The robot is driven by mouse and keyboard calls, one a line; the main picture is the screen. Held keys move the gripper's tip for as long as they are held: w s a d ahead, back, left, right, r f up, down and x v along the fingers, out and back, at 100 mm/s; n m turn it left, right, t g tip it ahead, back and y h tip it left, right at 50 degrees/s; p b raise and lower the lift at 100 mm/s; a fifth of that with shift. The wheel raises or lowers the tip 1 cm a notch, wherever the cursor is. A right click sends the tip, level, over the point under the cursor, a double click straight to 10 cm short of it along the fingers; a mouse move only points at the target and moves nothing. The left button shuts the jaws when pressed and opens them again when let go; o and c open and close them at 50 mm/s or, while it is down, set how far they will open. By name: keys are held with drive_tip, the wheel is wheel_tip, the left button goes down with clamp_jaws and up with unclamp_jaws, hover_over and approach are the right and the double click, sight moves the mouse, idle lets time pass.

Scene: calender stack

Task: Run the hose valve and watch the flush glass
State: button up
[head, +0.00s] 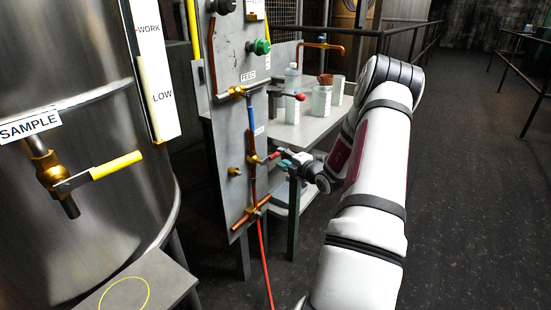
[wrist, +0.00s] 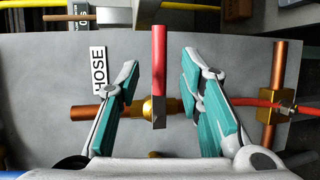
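The hose valve has a red lever handle (wrist: 159,60) on a brass body (wrist: 160,108) with copper pipe, beside a HOSE label (wrist: 98,70) in the wrist view. In the head view its red handle (head: 272,156) shows low on the grey panel. My gripper (wrist: 160,72) is open, with teal-padded fingers on either side of the handle and visible gaps to both. It also shows in the head view (head: 284,162) at the panel. A blue upright tube (head: 251,117) sits above the valve; I cannot tell whether it is the flush glass.
A steel tank (head: 70,200) with a yellow-handled SAMPLE tap (head: 115,166) stands at left. A red-handled FEED valve (head: 300,97) sits above. A red hose (head: 264,260) hangs below. A bench (head: 300,135) with containers is behind. The floor (head: 470,200) at right is clear.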

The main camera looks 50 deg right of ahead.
sight(277, 154)
drive_tip(key=b+x, duration=0.1)
drive_tip(key=x, duration=0.4)
drive_tip(key=shift+s, duration=0.1)
clamp_jaws()
